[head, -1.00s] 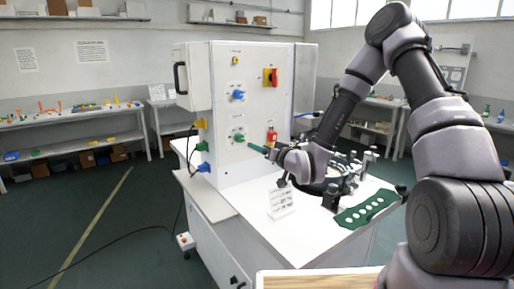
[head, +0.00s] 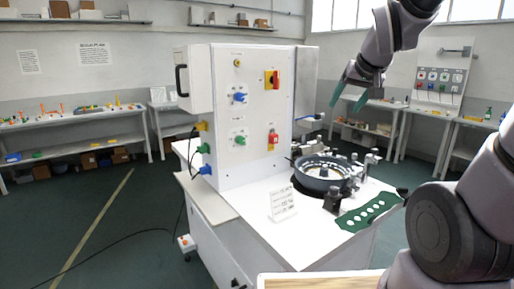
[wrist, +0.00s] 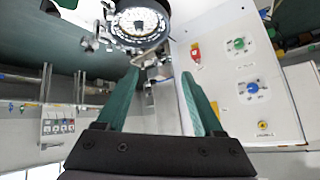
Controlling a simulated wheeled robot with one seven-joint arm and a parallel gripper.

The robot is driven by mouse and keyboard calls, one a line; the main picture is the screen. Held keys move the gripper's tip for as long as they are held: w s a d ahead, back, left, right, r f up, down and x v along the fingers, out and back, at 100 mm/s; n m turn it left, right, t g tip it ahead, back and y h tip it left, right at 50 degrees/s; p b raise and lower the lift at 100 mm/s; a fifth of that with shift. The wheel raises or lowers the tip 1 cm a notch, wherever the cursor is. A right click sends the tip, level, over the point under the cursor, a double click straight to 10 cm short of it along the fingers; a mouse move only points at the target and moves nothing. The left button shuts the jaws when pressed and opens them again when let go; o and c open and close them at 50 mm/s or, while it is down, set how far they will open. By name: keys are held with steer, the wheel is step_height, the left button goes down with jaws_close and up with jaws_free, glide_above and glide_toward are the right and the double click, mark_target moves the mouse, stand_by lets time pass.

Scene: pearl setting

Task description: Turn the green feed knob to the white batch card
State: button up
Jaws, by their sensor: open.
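The green knob (head: 240,139) is on the lower part of the white panel, below a blue knob (head: 239,97). It also shows in the wrist view (wrist: 238,44), to the right of the fingers. Which way it points is too small to tell. A white card (head: 282,203) with dark printed rows stands on the bench top in front of the panel; its text cannot be read. My gripper (head: 349,98) is raised right of the panel, well apart from the knob. In the wrist view its two green fingers (wrist: 160,78) are spread with nothing between them.
The bench front around the card is clear.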

steer(key=s+d+r+m+g+y, duration=0.1)
steer(key=s+r+m, duration=0.1)
steer(key=s, duration=1.1)
steer(key=shift+d+r+g, duration=0.15)
steer(key=shift+r+g, duration=0.15)
steer(key=shift+r, duration=0.55)
